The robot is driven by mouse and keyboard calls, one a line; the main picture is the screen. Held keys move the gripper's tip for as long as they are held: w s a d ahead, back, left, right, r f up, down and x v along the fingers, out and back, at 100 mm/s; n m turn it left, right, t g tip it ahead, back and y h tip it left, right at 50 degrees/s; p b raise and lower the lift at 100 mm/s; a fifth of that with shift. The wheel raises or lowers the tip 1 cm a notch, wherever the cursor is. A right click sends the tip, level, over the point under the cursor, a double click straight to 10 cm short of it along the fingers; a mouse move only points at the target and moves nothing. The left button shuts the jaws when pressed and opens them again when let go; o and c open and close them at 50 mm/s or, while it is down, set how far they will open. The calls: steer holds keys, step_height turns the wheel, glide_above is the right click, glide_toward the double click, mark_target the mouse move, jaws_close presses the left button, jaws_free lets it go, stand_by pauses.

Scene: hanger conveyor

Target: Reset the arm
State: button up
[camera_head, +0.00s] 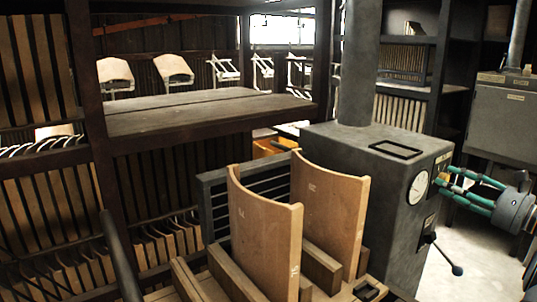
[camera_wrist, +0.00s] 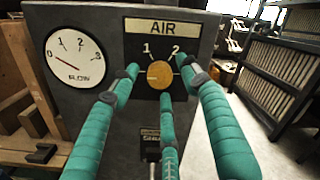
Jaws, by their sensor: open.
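My gripper (camera_head: 452,184) has three teal fingers and is at the right face of a dark grey control box (camera_head: 385,190). In the wrist view my gripper (camera_wrist: 158,80) is open, with its fingertips spread around a yellow round knob (camera_wrist: 160,74). The knob sits under an "AIR" label (camera_wrist: 151,27) with marks 1 and 2. I cannot tell whether any fingertip touches the knob or the panel. A white "FLOW" gauge (camera_wrist: 75,58) is left of the knob, its needle near 0.
A black lever (camera_head: 445,257) sticks out below the gauge. Two curved wooden boards (camera_head: 265,230) stand left of the box. Dark shelving (camera_head: 200,112) with white hanger-like pieces is behind. A grey cabinet (camera_head: 505,120) stands at the right. Pale floor lies open between box and cabinet.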

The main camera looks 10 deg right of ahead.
steer(key=shift+d+n+b, duration=0.1)
steer(key=shift+n+b, duration=1.25)
steer(key=shift+n, duration=2.75)
